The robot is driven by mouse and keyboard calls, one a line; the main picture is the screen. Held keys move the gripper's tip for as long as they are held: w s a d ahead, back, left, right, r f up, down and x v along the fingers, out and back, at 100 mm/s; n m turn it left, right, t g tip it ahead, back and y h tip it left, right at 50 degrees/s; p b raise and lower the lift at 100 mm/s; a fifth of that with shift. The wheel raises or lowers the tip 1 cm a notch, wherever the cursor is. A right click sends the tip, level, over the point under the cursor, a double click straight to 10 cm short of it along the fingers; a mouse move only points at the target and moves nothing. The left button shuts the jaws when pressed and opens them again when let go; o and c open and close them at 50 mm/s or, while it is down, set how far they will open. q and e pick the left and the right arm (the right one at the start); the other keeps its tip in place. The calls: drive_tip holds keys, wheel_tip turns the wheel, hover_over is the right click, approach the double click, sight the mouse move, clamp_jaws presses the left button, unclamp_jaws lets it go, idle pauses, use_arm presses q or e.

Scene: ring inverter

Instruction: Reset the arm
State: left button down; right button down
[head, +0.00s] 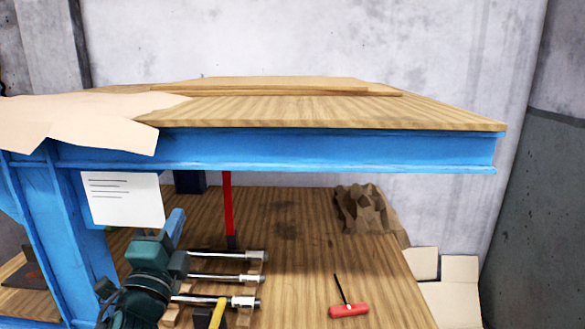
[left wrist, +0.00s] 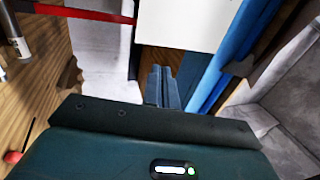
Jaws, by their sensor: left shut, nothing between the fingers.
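My left gripper (head: 176,216) is at the lower left of the head view, at the end of my dark green arm. Its fingers point up, just right of a white printed sheet (head: 118,200) on the blue frame. In the left wrist view the fingers (left wrist: 163,72) are together with nothing between them, below the white sheet (left wrist: 185,22). I cannot tell whether they touch the sheet. My right gripper is in neither view.
A blue beam (head: 330,150) carries a wooden top (head: 430,112) above the lower wooden shelf (head: 300,215). Metal rods (head: 225,278), a red-handled screwdriver (head: 348,310), a brown lump (head: 366,208) and a red post (head: 228,205) are on the shelf. Its middle is clear.

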use_arm(q)
drive_tip(key=s+a+f+n+g+y, duration=0.15)
drive_tip(key=s+f+n+g, duration=0.35)
drive_tip(key=f, duration=0.5)
drive_tip(key=s+a+f+n+g+y, duration=0.15)
drive_tip(key=s+f+n+g, duration=0.35)
drive_tip(key=f, duration=0.6)
drive_tip(key=s+d+f+n+g+h, duration=0.1)
drive_tip(key=s+f+n+g, duration=0.3)
drive_tip(key=s, duration=0.6)
drive_tip(key=s+d+f+n+g+h, duration=0.15)
drive_tip(key=s+f+g, duration=0.35)
drive_tip(key=s, duration=0.5)
drive_tip(key=w+d+f+t+h+p, duration=0.1)
drive_tip(key=w+d+f+t+h, duration=0.2)
drive_tip(key=w+d+f+t, duration=0.3)
drive_tip(key=shift+w+d+f+t, duration=0.15)
drive_tip(key=shift+w+f+t, duration=0.2)
drive_tip(key=shift+t, duration=0.65)
